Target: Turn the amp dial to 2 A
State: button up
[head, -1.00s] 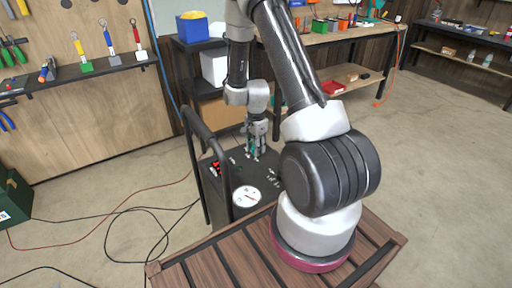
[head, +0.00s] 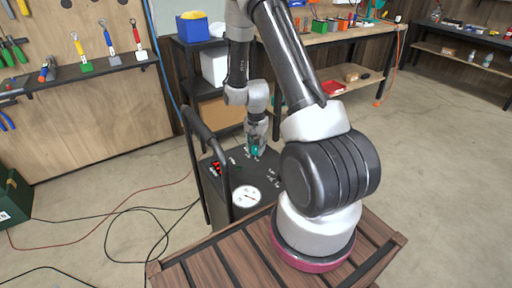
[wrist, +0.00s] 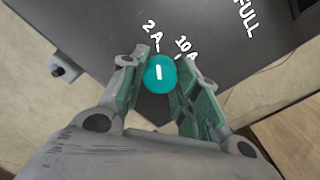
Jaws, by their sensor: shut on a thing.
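The amp dial (wrist: 160,74) is a round teal knob with a short white pointer line on top. It also shows in the head view (head: 255,151) on top of the dark charger cart (head: 236,168). In the wrist view the pointer line aims roughly up toward the "2 A" label (wrist: 153,30); a "10 A" label (wrist: 186,46) is to its right. My gripper (wrist: 161,80) is shut on the dial, one finger on each side. It points down at the cart top in the head view (head: 256,146).
The cart has a black handle (head: 200,128), a red display (head: 216,168) and a white round gauge (head: 246,196). A "FULL" label (wrist: 247,18) is at the wrist view's top right. Cables (head: 150,222) lie on the floor at left.

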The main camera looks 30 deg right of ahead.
aim_at(256, 148)
jog(key=o, duration=1)
notch_tip(256, 148, up, 12)
dwell(0.6)
